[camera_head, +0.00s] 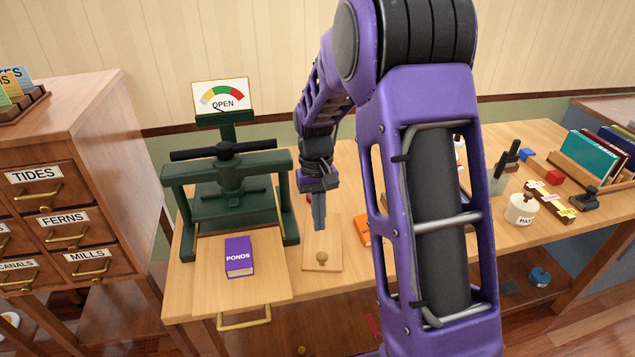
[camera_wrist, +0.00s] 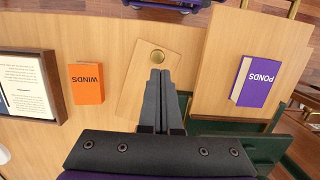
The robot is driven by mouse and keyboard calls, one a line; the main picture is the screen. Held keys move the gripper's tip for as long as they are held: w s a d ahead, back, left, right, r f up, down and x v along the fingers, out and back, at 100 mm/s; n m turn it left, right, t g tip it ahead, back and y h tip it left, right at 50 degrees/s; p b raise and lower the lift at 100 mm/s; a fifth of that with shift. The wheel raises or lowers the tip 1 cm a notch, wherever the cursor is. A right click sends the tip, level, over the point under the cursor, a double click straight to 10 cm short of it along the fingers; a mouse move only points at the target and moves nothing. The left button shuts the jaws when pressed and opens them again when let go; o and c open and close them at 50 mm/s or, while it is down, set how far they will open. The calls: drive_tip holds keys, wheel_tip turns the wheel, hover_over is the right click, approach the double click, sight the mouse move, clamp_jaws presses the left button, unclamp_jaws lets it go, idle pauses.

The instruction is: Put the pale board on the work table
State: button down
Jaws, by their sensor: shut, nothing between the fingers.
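The pale board (camera_head: 334,242), with a round brass knob, lies flat on the work table (camera_head: 275,334) just right of the green press. The pale board (camera_wrist: 138,82) also shows in the wrist view, its knob end beyond my fingertips. My gripper (camera_head: 319,226) points down over the far part of the board, shut and empty. In the wrist view my gripper's fingers (camera_wrist: 158,75) are together and overlap the board short of the knob. I cannot tell whether the fingertips touch it.
The green press (camera_head: 230,195) stands left, a purple PONDS book (camera_head: 239,257) on its pulled-out board (camera_head: 205,290). An orange WINDS book (camera_wrist: 87,83) lies near the pale board. A drawer cabinet (camera_head: 95,130) is at far left. Pots and books fill the table's right. My arm hides the middle.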

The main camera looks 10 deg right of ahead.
wheel_tip(320, 180, up, 9)
drive_tip(key=w, duration=0.1)
drive_tip(key=shift+w+r+p, duration=0.2)
drive_tip(key=shift+w+p, duration=0.15)
drive_tip(key=shift+p, duration=0.05)
